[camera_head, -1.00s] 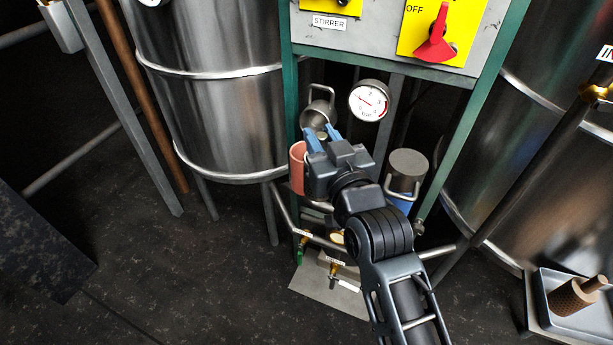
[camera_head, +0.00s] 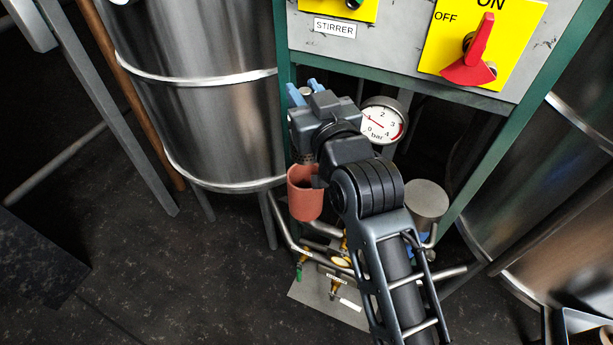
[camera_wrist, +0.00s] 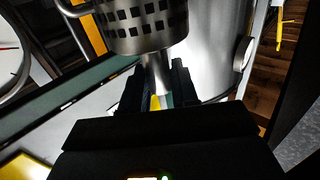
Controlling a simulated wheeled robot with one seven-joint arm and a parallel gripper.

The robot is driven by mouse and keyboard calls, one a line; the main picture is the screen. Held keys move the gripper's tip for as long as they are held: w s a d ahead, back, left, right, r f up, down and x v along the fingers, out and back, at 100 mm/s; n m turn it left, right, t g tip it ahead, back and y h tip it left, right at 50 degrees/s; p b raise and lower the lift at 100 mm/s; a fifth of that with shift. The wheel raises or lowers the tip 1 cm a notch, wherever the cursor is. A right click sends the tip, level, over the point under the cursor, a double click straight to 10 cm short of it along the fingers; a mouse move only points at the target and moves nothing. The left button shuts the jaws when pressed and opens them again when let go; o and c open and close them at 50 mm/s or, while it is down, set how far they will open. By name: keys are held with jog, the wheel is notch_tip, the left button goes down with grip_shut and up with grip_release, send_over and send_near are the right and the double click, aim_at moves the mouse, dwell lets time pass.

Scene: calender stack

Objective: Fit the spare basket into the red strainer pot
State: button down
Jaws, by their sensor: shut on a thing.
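My gripper (camera_head: 305,92) is shut on the stem of a perforated metal basket (camera_wrist: 140,25). In the wrist view the basket's silver wall shows rows of dark square holes, and its stem runs down between the fingers. In the head view my gripper hides most of it; a small perforated part (camera_head: 302,157) shows just above the red strainer pot (camera_head: 305,198). The pot stands open and upright, directly below my gripper in the picture. My wrist covers part of its right rim. I cannot tell whether the basket is centred over the pot.
A pressure gauge (camera_head: 382,121) is close right of my gripper. A blue pot with a grey lid (camera_head: 427,199) stands at right. Green frame posts, steel tanks (camera_head: 215,110) and a switch panel (camera_head: 400,45) bound the space. A tray (camera_head: 580,322) is cut off at lower right.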

aim_at(311, 160)
notch_tip(311, 160, down, 13)
jog(key=shift+r+b, duration=0.15)
jog(key=shift+b, duration=0.35)
jog(key=shift+f+b, duration=1.1)
jog(key=shift+f, duration=0.9)
jog(key=shift+f, duration=0.2)
jog(key=c, duration=0.9)
grip_release()
jog(key=shift+o, duration=0.2)
